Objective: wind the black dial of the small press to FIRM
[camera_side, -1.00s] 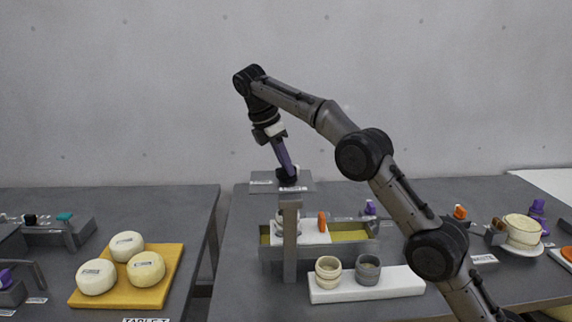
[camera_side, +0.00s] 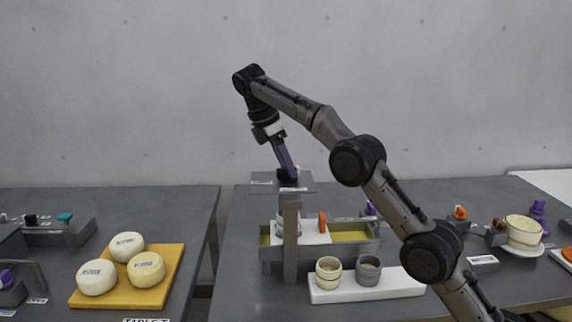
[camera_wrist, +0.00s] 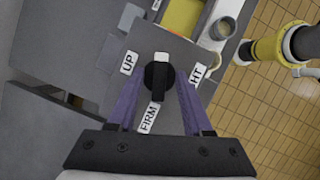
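The black dial (camera_wrist: 158,76) sits on the grey top plate of the small press (camera_side: 262,186). In the wrist view its bar stands nearly upright in the picture, with a pale mark at the far end, away from the FIRM label (camera_wrist: 149,117). The UP label (camera_wrist: 128,62) is to its left. A partly covered label ending in HT (camera_wrist: 196,75) is to its right. My gripper (camera_wrist: 158,88) is open, its purple fingers on either side of the dial with gaps showing. In the side view my gripper (camera_side: 288,174) is over the press top, and the dial is hard to make out.
Below the press is a trough (camera_side: 355,236) with yellowish liquid. Two cups stand on a white board (camera_side: 400,285) in front. A yellow board (camera_side: 172,268) with three cheeses is on the left table. Purple and orange knobs and a pale cheese (camera_side: 524,230) are at right.

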